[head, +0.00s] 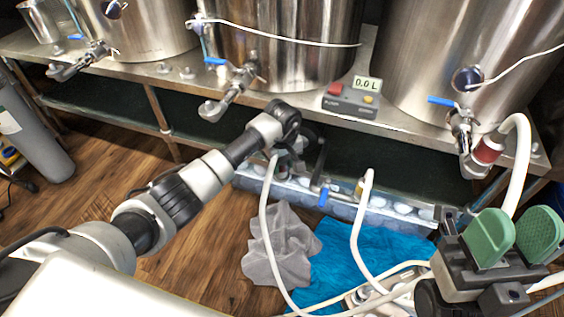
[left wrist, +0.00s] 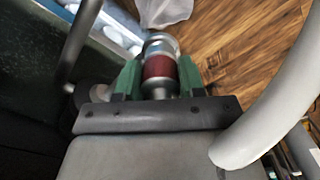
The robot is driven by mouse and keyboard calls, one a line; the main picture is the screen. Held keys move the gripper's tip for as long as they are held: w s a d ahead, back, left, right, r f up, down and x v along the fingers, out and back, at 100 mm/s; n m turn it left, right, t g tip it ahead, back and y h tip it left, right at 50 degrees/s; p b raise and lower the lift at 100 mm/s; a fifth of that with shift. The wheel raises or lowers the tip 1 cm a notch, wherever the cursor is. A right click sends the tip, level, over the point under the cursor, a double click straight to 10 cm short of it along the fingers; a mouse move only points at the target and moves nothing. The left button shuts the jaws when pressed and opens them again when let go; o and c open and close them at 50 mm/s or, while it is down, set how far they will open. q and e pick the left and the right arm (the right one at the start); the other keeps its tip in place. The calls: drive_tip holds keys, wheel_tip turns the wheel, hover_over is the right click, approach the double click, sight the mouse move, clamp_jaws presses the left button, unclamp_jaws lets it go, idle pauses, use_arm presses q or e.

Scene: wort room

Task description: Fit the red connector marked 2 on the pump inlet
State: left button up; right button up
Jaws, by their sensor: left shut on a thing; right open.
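My left gripper (head: 290,160) is low in front of the bench, partly hidden by its own wrist in the head view. In the left wrist view its green fingers (left wrist: 159,80) are shut on a metal connector with a red band (left wrist: 159,67). No number on the band is readable. A white hose (head: 264,215) hangs down from near this gripper. The pump inlet cannot be made out clearly; a dark shape (head: 312,140) beside the gripper may be part of the pump. My right gripper (head: 514,236) is open and empty at the lower right, its green pads apart.
Another red connector (head: 489,149) with a white hose sits on the right kettle's valve. A hose with a brass-coloured end (head: 360,187) stands near a blue-handled valve (head: 323,197). A control box (head: 350,99) reads 0.0 L. Grey (head: 281,246) and blue (head: 345,252) cloths lie on the floor.

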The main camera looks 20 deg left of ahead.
idle(0.4)
use_arm(q)
drive_tip(key=o, duration=0.6)
drive_tip(key=shift+f, duration=0.1)
drive_tip(key=o, duration=0.5)
